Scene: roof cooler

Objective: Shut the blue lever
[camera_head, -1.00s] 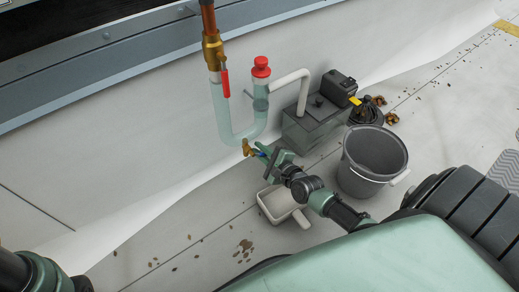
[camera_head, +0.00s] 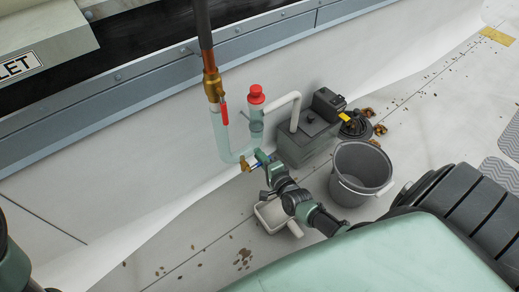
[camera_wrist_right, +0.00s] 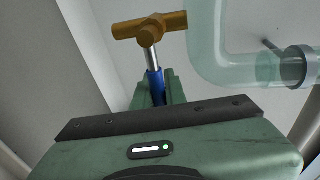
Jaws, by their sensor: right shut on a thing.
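The blue lever (camera_wrist_right: 154,86) sits on a metal stem from a brass valve (camera_wrist_right: 150,28) in the right wrist view. In the head view the brass valve (camera_head: 244,164) is at the bottom of the clear U-shaped pipe (camera_head: 228,150), and a bit of blue (camera_head: 256,165) shows beside it. My right gripper (camera_head: 262,159) is shut on the blue lever, just right of the valve. Its jaws hide part of the lever. Part of my left arm shows at the left edge, but its gripper is out of view.
A red-handled valve (camera_head: 224,110) and red cap (camera_head: 256,94) are above on the pipes. A grey bucket (camera_head: 361,172) and a grey pump box (camera_head: 303,135) stand to the right. Floor at lower left is mostly clear.

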